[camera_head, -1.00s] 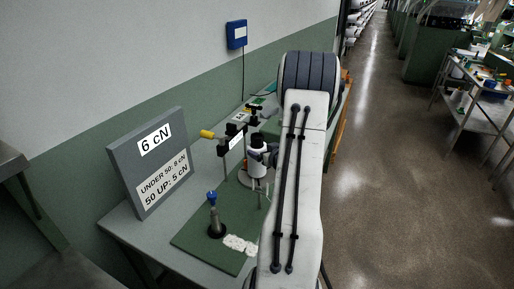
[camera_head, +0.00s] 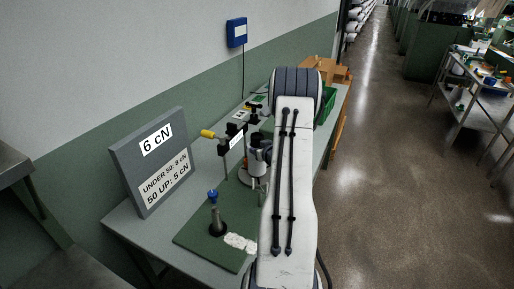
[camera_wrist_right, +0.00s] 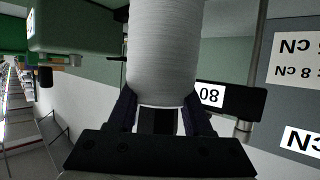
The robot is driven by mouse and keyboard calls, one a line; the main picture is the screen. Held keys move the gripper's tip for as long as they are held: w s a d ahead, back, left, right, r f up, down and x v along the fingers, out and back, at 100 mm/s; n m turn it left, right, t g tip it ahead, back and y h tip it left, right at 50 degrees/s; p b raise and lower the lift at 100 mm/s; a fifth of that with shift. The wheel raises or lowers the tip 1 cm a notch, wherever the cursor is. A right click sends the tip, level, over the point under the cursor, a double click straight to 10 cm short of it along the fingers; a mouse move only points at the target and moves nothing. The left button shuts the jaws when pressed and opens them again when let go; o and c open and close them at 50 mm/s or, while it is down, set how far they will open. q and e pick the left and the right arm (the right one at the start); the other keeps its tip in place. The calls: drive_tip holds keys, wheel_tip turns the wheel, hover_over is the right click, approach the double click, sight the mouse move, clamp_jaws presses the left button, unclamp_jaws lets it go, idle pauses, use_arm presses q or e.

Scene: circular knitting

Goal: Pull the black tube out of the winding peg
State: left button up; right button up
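My right gripper (camera_wrist_right: 160,116) shows in the right wrist view with its two dark fingers apart. A white cylinder (camera_wrist_right: 163,50) lies just beyond them, its near end between or against the fingertips. A short black piece (camera_wrist_right: 158,122), possibly the black tube, shows between the fingers. I cannot tell whether the fingers press on anything. In the head view the right gripper (camera_head: 258,146) is over the bench, just above a small white cylinder (camera_head: 257,168) on a round base. The winding peg cannot be made out for certain. My left gripper is not in view.
A blue-topped post (camera_head: 213,199) stands on the green mat (camera_head: 200,240) at the front. A yellow-tipped stand (camera_head: 208,134) is left of the gripper. A grey sign (camera_head: 152,160) stands at the bench's left. A green bin (camera_head: 327,104) and cardboard boxes (camera_head: 325,69) are at the back right.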

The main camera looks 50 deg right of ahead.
drive_tip(key=shift+r, duration=0.15)
clamp_jaws()
wheel_tip(320, 180, up, 21)
drive_tip(key=p, duration=0.4)
idle(0.4)
